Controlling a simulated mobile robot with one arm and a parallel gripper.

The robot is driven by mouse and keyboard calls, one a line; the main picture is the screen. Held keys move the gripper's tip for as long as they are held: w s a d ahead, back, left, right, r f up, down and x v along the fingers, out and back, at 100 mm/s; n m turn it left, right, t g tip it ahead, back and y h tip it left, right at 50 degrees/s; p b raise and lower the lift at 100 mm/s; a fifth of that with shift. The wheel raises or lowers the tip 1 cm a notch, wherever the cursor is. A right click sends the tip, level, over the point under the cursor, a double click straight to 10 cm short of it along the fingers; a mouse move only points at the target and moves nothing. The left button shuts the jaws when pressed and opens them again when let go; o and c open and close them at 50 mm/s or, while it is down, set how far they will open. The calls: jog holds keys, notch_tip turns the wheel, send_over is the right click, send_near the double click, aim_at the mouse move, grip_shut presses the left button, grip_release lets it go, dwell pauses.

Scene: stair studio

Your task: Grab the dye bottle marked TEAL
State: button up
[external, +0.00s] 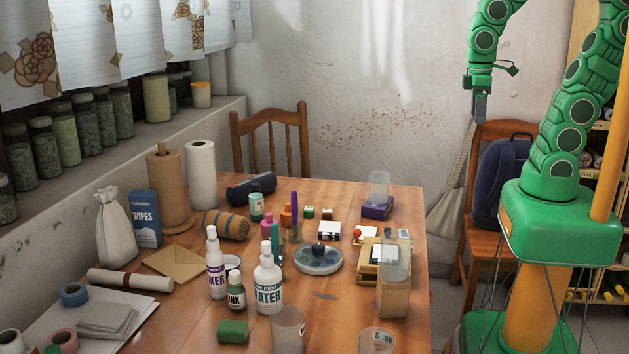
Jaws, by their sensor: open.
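A small teal bottle (257,209) with a white label stands on the wooden table (340,330), near its back middle. Its label is too small to read surely. A pink bottle (267,226) and an orange bottle (286,216) stand close to its right. My gripper (479,106) hangs at the upper right, in front of the white wall and well above and to the right of the table. It is open and holds nothing that I can see. It is far from the teal bottle.
Tall white bottles (267,284), a round palette (318,259) and a wooden block with a clear cup (394,297) crowd the table. A striped roll (226,225) lies left of the teal bottle, and a dark blue roll (251,186) behind it. A chair with a backpack (502,178) stands at right.

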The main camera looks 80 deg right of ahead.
jog(key=w+d+f+n+t, duration=0.1)
jog(key=w+d+f+t, duration=0.15)
jog(key=w, duration=1.35)
jog(key=w+d+f+n+t, duration=0.1)
jog(key=w+f+t, duration=0.3)
jog(key=w, duration=1.3)
jog(key=n+t+y, duration=0.4)
jog(key=t+y, duration=0.2)
jog(key=y, duration=0.1)
send_near(255, 189)
jog(key=w+a+f, duration=0.1)
jog(key=w+f, duration=0.2)
jog(key=w, duration=0.2)
jog(key=shift+r+x, duration=0.2)
jog(key=shift+x, duration=1.95)
jog(key=shift+a, duration=0.1)
jog(key=shift+c, duration=0.5)
jog(key=c, duration=1.1)
